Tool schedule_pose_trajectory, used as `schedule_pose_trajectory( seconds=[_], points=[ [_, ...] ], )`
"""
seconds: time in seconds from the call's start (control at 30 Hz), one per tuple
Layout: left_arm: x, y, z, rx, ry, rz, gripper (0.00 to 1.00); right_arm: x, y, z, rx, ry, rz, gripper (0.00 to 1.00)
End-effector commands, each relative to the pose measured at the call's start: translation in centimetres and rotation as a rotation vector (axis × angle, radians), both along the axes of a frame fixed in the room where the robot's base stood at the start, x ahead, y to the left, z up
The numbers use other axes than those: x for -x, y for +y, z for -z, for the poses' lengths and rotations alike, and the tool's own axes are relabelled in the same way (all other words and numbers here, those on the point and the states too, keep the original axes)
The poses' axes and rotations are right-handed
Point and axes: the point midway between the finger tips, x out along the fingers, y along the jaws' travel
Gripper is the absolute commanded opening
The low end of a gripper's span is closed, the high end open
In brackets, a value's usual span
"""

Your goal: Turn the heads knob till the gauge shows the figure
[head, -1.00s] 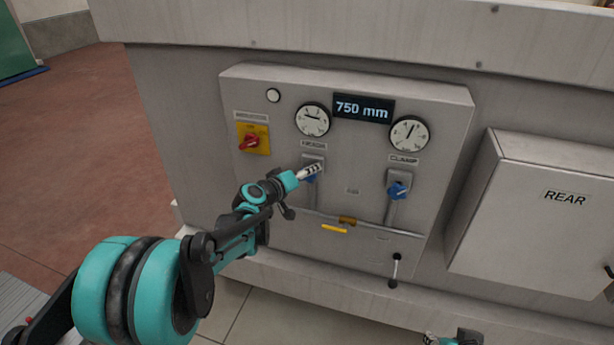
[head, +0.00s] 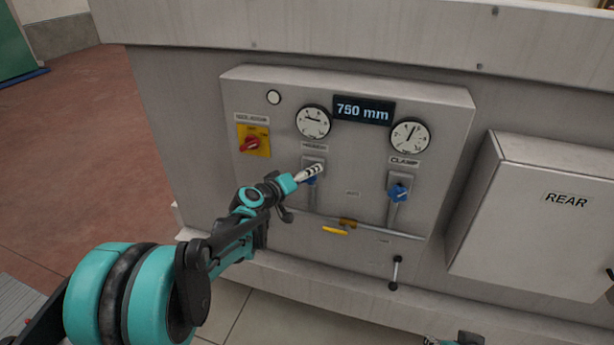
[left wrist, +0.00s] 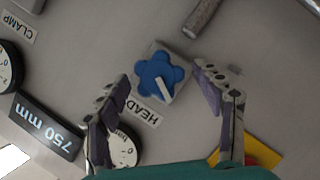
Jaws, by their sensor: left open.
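The blue lobed heads knob (left wrist: 158,82) with a white pointer mark sits beside its HEAD label in the left wrist view. In the head view, the knob (head: 311,181) is mostly hidden behind my left gripper (head: 313,172). My left gripper (left wrist: 160,74) is open, its fingers on either side of the knob with visible gaps. The heads gauge (head: 314,121) is a round white dial above the knob; its needle points left, its figures too small to read. The display (head: 363,110) reads 750 mm. A small part of my right arm shows at the bottom edge; its jaws are unclear.
The clamp gauge (head: 410,135) and blue clamp knob (head: 398,193) are to the right. A red switch on a yellow plate (head: 253,141) is at the left. A yellow handle (head: 335,231) and a lever (head: 396,271) are below. The REAR box (head: 540,220) juts out at right.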

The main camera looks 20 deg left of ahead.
Motion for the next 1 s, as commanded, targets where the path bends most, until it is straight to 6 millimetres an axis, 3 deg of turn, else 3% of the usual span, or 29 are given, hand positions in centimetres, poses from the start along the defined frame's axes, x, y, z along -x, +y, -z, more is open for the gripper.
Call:
schedule_pose_trajectory(
  seconds=[0.3, 0.5, 0.7, 1.0],
  points=[
    [6.2, 2.1, -1.8, 0.000, 0.000, -0.004, 0.67, 0.0, 0.0, 0.0, 0.000, 0.000, 0.000, 0.40],
    [9.1, 3.1, -2.7, 0.000, 0.000, -0.003, 0.67, 0.0, 0.0, 0.0, 0.000, 0.000, 0.000, 0.40],
    [10.2, 3.4, -3.0, -0.001, 0.000, -0.001, 0.67, 0.0, 0.0, 0.0, 0.000, 0.000, 0.000, 0.40],
    [10.2, 3.4, -3.0, -0.001, 0.000, -0.001, 0.67, 0.0, 0.0, 0.0, 0.000, 0.000, 0.000, 0.40]
  ],
)
